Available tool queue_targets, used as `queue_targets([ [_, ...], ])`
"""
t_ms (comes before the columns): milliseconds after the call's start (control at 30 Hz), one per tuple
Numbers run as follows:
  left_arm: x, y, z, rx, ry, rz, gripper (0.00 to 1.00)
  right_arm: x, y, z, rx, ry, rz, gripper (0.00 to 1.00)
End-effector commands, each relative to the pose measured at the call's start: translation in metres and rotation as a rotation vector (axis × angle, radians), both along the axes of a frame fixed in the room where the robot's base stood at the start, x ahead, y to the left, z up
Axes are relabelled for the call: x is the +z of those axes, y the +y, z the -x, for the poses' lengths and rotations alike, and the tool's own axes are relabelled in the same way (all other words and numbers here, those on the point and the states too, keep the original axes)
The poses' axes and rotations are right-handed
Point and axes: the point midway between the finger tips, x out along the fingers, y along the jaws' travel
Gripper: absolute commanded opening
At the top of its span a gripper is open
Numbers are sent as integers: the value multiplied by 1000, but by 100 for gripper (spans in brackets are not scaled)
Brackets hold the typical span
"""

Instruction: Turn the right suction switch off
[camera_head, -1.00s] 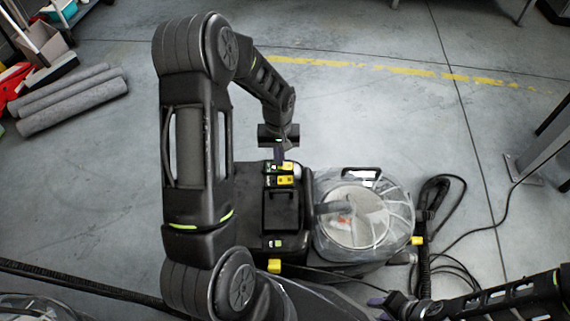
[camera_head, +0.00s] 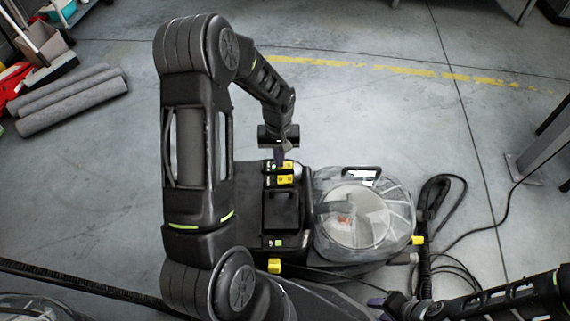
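A dark cleaning machine stands on the floor in the middle of the head view, with a black body (camera_head: 283,212) and a clear round tank (camera_head: 361,215) on its right. Small yellow switches sit at the far end of its top panel: one (camera_head: 286,167) farther back and one (camera_head: 285,180) just nearer. A green light shows beside the farther switch. My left gripper (camera_head: 279,157) points down at the farther switch, touching or just above it; I cannot tell which. Its finger opening is too small to read. My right gripper (camera_head: 381,304) is low in the view, away from the switches, its opening unclear.
A black hose (camera_head: 432,205) and cables lie right of the machine. Grey rolls (camera_head: 70,98) lie on the floor at the left. A metal table leg (camera_head: 545,150) stands at the right edge. The floor behind the machine is clear.

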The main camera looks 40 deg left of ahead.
Motion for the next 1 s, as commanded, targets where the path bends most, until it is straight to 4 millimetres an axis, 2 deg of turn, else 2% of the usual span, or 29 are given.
queue_targets([
  [233, 3, 0, 0, 0, 0, 0, 0, 3, 0, 0, 0, 0, 0, 36],
  [800, 52, 0, 0, -1, -1, -1, 0, 40, 0, 0, 0, 0, 0, 36],
  [1000, 60, 0, 0, 0, -1, -1, 0, 45, 0, 0, 0, 0, 0, 36],
])
